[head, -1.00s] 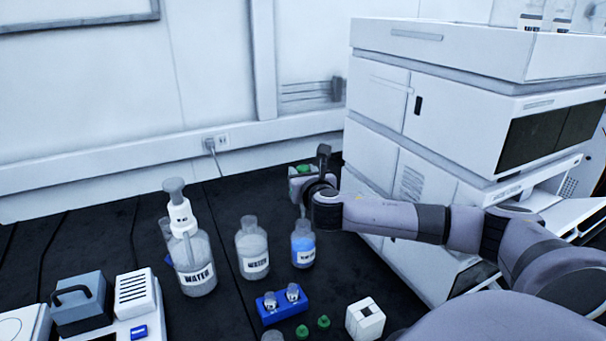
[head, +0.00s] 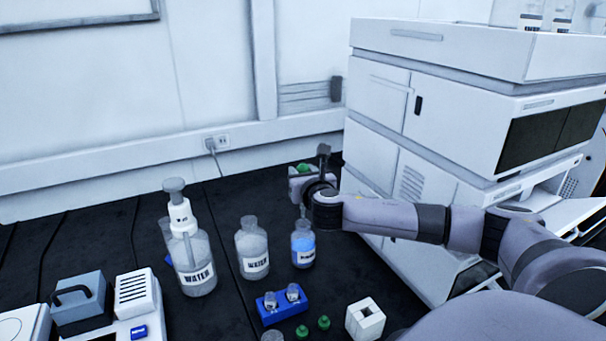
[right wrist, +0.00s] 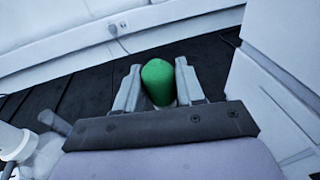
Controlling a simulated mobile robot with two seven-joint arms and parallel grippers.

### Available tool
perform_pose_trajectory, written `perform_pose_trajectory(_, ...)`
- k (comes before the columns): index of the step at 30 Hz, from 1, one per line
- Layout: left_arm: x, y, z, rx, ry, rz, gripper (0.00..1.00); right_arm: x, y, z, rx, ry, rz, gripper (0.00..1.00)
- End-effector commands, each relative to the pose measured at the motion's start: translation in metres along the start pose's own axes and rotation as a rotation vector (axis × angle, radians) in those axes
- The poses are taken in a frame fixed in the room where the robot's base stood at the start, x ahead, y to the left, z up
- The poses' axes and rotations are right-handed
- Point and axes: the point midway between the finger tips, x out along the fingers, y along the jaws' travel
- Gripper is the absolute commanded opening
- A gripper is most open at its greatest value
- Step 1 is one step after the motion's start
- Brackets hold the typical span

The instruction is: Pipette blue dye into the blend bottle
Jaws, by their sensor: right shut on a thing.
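A pipette with a green bulb (head: 305,168) is in my right gripper (head: 301,182). The green bulb also fills the space between the jaws (right wrist: 157,82) in the right wrist view. Its thin stem (head: 303,211) points down at the mouth of a clear bottle holding blue liquid (head: 303,245); I cannot tell how far it goes in. That bottle's label is too small to read. A clear bottle labelled WATER (head: 252,248) stands to its left. I cannot tell which bottle is the blend bottle. My left gripper is out of view.
A larger WATER bottle (head: 193,262) with a white dispenser top stands further left. In front are a blue rack (head: 282,310) with small vials, green caps (head: 313,327) and a white block (head: 365,318). The white instrument stack (head: 430,130) rises close on the right.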

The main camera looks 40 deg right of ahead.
Motion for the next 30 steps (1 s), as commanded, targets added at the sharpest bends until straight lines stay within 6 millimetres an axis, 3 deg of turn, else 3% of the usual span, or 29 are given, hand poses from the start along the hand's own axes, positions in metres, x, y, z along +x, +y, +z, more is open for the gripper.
perform_pose_trajectory(30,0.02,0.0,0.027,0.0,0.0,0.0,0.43,0.009,0.0,-0.056,0.001,0.001,-0.001,0.0)
